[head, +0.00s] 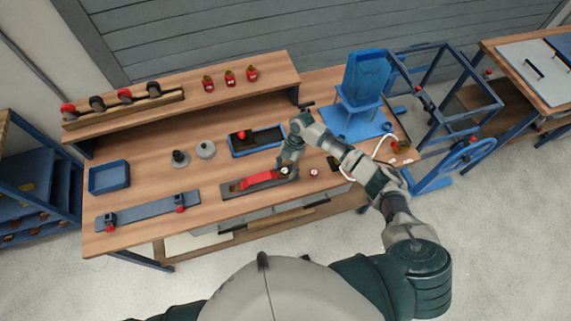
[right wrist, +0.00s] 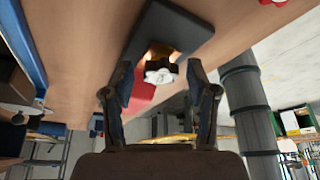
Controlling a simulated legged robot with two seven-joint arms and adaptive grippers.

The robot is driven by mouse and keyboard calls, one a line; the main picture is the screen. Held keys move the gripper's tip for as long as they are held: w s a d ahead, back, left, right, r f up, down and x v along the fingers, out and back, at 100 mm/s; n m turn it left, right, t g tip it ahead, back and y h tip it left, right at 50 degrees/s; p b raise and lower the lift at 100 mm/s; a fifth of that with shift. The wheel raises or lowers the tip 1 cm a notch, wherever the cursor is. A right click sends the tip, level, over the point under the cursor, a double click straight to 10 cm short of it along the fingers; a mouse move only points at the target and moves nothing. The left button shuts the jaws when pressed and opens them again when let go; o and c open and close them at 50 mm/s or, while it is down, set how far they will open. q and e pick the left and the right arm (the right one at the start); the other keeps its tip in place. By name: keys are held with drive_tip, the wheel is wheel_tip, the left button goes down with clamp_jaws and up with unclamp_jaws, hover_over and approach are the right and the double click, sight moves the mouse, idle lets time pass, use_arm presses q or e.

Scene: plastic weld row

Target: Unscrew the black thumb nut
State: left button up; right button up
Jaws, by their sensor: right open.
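The black thumb nut (right wrist: 157,66) shows in the right wrist view, dark with a bright whitish end facing the camera. It sits at the end of a dark base plate (right wrist: 180,28), beside a red part (right wrist: 139,98). My right gripper (right wrist: 160,78) is open, with one finger on each side of the nut in the picture; I cannot tell whether either touches it. In the head view the right gripper (head: 288,172) is over the right end of the dark fixture (head: 229,190) with the red part, and largely hides the nut. My left gripper is out of view.
A blue tray (head: 233,152) with dark contents lies behind the fixture. Two grey round pieces (head: 205,149) stand to the left, near a long clamp bar (head: 150,209). A small red-and-white piece (head: 314,172) lies right of the gripper. The bench's front edge is close.

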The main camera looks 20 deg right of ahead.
drive_tip(key=m+t+p, duration=0.1)
drive_tip(key=m+p, duration=0.2)
drive_tip(key=m+t+p, duration=0.1)
drive_tip(key=m+p, duration=0.2)
drive_tip(key=m+t+y+p, duration=0.1)
drive_tip(key=m+p, duration=0.2)
drive_tip(key=p, duration=0.1)
drive_tip(key=shift+s+r, duration=0.25)
drive_tip(key=shift+s, duration=0.05)
drive_tip(key=shift+f+m+t, duration=0.1)
drive_tip(key=shift+m+t, duration=0.3)
drive_tip(key=shift+m, duration=0.2)
drive_tip(key=m, duration=0.2)
drive_tip(key=m+t, duration=0.1)
drive_tip(key=shift+s+f+h, duration=0.15)
drive_tip(key=shift+f+h, duration=0.1)
drive_tip(key=shift+h, duration=0.15)
drive_tip(key=shift+m+t+h, duration=0.4)
drive_tip(key=shift+m, duration=0.9)
